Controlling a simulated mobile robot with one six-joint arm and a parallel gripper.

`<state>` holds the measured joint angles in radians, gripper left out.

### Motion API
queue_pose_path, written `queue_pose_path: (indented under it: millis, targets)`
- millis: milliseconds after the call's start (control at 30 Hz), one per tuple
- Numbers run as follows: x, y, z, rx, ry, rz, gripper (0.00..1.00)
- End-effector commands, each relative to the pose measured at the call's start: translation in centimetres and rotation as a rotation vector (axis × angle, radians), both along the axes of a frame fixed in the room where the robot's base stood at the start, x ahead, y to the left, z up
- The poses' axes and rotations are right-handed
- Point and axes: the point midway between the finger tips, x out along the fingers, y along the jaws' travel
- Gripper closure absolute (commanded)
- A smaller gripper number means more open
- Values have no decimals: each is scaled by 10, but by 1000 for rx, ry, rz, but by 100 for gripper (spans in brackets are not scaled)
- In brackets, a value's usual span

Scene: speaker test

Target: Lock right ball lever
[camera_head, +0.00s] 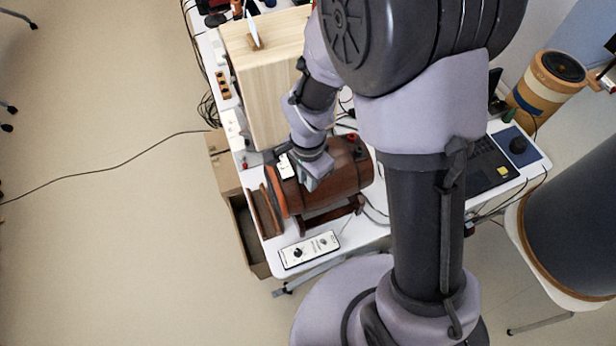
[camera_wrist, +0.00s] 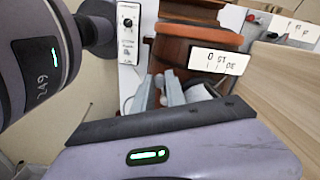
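A brown wooden barrel-shaped device (camera_head: 345,165) lies on its side on a dark stand (camera_head: 335,213) on the white table. It also shows beyond my fingers in the wrist view (camera_wrist: 190,45). My gripper (camera_head: 312,180) is at the barrel's upper side in the head view. In the wrist view my gripper's grey fingers (camera_wrist: 160,90) point at the barrel. Whether they touch it, and how far apart they are, is unclear. I cannot make out a ball lever; the fingers and arm hide part of the barrel. A white label (camera_wrist: 218,60) with partly readable letters is by the barrel.
A white control box with a black knob (camera_head: 309,250) lies at the table's front edge; it also shows in the wrist view (camera_wrist: 128,30). A large pale wooden box (camera_head: 262,85) stands behind the barrel. A laptop (camera_head: 490,165) is at right. Open floor lies left.

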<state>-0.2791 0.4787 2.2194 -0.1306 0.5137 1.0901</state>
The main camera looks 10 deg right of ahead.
Motion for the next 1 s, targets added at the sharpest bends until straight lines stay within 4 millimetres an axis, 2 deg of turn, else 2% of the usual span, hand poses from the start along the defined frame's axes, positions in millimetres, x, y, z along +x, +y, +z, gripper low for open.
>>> queue_pose_path:
  millis: [367, 1000]
  targets:
    - [-3, -3, 0, 1, -1, 97, 100]
    - [-16, -24, 0, 0, -1, 674, 100]
